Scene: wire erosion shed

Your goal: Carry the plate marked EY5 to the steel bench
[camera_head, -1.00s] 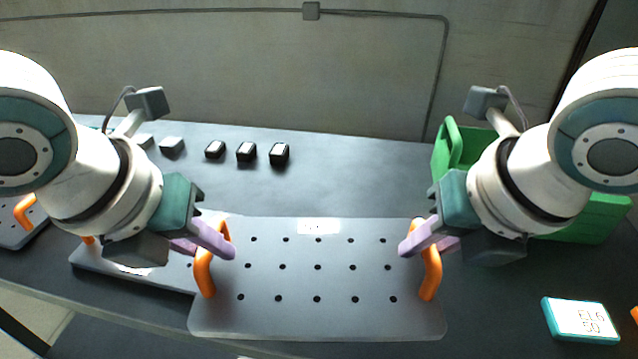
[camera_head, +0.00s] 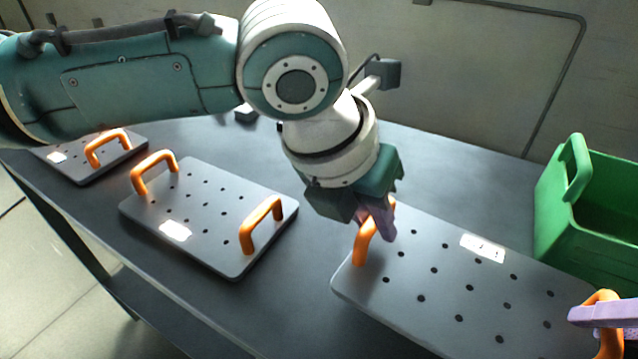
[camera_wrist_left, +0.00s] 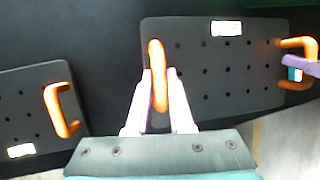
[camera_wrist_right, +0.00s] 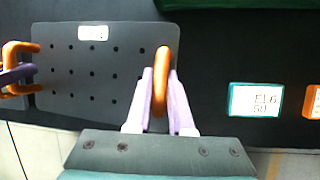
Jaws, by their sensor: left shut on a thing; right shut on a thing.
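A grey perforated plate (camera_head: 450,265) with two orange handles and a pale label (camera_head: 483,248) is in front of me. The label is too blurred to read as EY5. My left gripper (camera_head: 377,222) is shut on its left handle (camera_head: 362,245), also seen in the left wrist view (camera_wrist_left: 158,80). My right gripper (camera_head: 590,315) is shut on its right handle (camera_head: 607,297), also seen in the right wrist view (camera_wrist_right: 160,80). The plate looks roughly level; I cannot tell whether it touches the bench top. The steel bench is not identifiable here.
The plate is over a dark worktop (camera_head: 290,290). Two similar plates lie to the left, one nearer (camera_head: 200,205) and one farther (camera_head: 85,168), with glare on their labels. A green crate (camera_head: 560,215) stands at right. A teal-edged display block (camera_wrist_right: 256,101) lies right of the held plate.

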